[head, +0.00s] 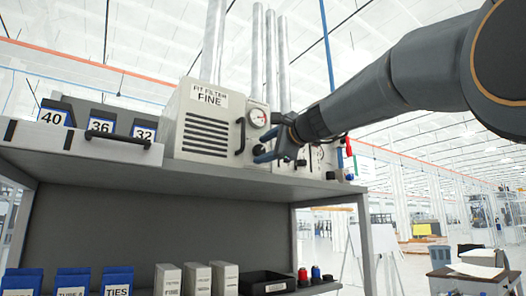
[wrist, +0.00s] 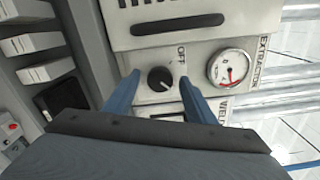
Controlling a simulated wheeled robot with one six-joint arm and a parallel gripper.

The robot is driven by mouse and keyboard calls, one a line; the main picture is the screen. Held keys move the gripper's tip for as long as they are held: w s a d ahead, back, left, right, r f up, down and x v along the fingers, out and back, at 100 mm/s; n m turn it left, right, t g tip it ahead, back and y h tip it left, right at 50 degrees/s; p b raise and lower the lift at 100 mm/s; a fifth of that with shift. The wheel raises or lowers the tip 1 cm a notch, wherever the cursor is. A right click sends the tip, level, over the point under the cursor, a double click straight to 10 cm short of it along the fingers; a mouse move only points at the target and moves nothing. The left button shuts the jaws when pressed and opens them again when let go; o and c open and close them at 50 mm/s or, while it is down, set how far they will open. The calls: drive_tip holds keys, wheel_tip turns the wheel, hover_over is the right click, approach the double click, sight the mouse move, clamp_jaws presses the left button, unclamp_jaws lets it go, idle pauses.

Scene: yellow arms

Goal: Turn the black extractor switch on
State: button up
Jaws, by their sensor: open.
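The black extractor switch (wrist: 160,79) is a round knob with a pale pointer mark, on a light panel. An "OFF" label is printed just beside it. In the wrist view my gripper (wrist: 160,82) is open, with one blue finger on each side of the knob. I cannot tell whether the fingers touch it. In the head view my gripper (head: 272,152) is in front of the panel, below the gauge (head: 258,118), and hides the knob.
A beige filter box (head: 205,125) labelled "FINE" stands left of the gripper on the grey shelf (head: 230,176). Boxes and a black tray (head: 266,283) sit below.

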drive_tip(key=b+v, duration=0.2)
drive_tip(key=v, duration=0.5)
drive_tip(key=shift+b, duration=0.35)
drive_tip(key=w+d+f+n+g+h, duration=0.1)
drive_tip(key=w+d+f+h, duration=0.1)
drive_tip(key=f, duration=0.9)
drive_tip(key=w+d+f+n+g+h, duration=0.1)
drive_tip(key=w+f+g+h, duration=0.1)
drive_tip(key=f, duration=0.9)
drive_tip(key=s+d+f+n+g+h, duration=0.1)
drive_tip(key=s+d+f+n+g, duration=0.1)
drive_tip(key=f, duration=0.9)
drive_tip(key=s+d+f+n+g+h, duration=0.1)
drive_tip(key=d+f+g, duration=0.1)
drive_tip(key=f, duration=0.9)
drive_tip(key=s+d+f+n+g+h, duration=0.2)
drive_tip(key=s+d+f+n+g, duration=0.1)
drive_tip(key=s+f, duration=1)
drive_tip(key=s+d+f+n+g+h, duration=0.2)
drive_tip(key=s+d+f+n, duration=0.4)
drive_tip(key=s+f, duration=0.8)
wheel_tip(320, 180, down, 5)
drive_tip(key=shift+r+g, duration=0.2)
drive_tip(key=shift+g, duration=0.7)
drive_tip(key=shift+s, duration=0.1)
